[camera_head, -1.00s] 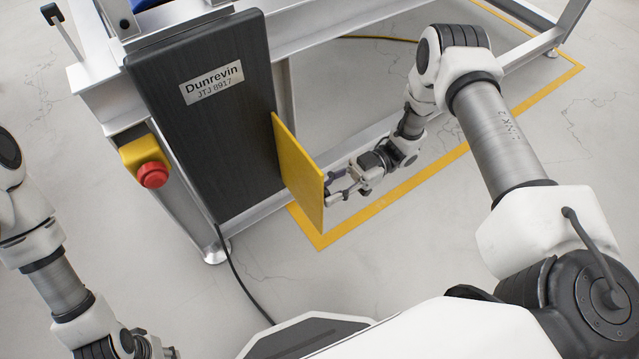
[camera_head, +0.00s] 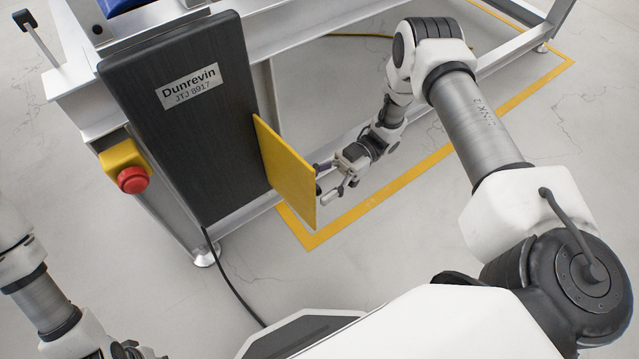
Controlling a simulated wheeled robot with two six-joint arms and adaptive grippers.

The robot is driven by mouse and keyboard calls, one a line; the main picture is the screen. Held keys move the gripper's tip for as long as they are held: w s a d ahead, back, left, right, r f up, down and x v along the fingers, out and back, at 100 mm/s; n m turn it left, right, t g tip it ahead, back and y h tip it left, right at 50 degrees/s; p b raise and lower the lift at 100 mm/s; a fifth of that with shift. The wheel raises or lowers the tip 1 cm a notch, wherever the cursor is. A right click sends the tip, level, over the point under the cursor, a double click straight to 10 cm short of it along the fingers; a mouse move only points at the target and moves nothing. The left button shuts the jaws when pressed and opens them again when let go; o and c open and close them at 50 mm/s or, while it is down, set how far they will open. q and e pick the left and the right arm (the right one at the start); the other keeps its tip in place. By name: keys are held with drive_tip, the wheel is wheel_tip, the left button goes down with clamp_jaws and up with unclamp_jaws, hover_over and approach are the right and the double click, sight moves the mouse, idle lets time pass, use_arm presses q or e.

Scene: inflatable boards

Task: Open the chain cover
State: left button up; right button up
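The chain cover appears to be the yellow panel (camera_head: 285,172) at the right edge of the black upright housing (camera_head: 180,125) labelled Dunrevin. The panel stands out at an angle from the housing, its free edge toward the lower right. My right gripper (camera_head: 322,183) is just right of that free edge, its fingers spread and nothing seen between them. Whether a fingertip touches the panel's far side I cannot tell. My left gripper (camera_head: 138,352) is at the bottom left, cut by the frame edge and away from the panel; its fingers are not clear.
A red stop button (camera_head: 133,180) on a yellow box sits left of the housing. A metal frame (camera_head: 290,40) surrounds the housing. A black cable (camera_head: 228,280) runs along the floor. Yellow tape (camera_head: 400,189) marks the floor; open floor lies in front.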

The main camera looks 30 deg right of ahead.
drive_tip(key=v, duration=1.2)
drive_tip(key=shift+d, duration=0.1)
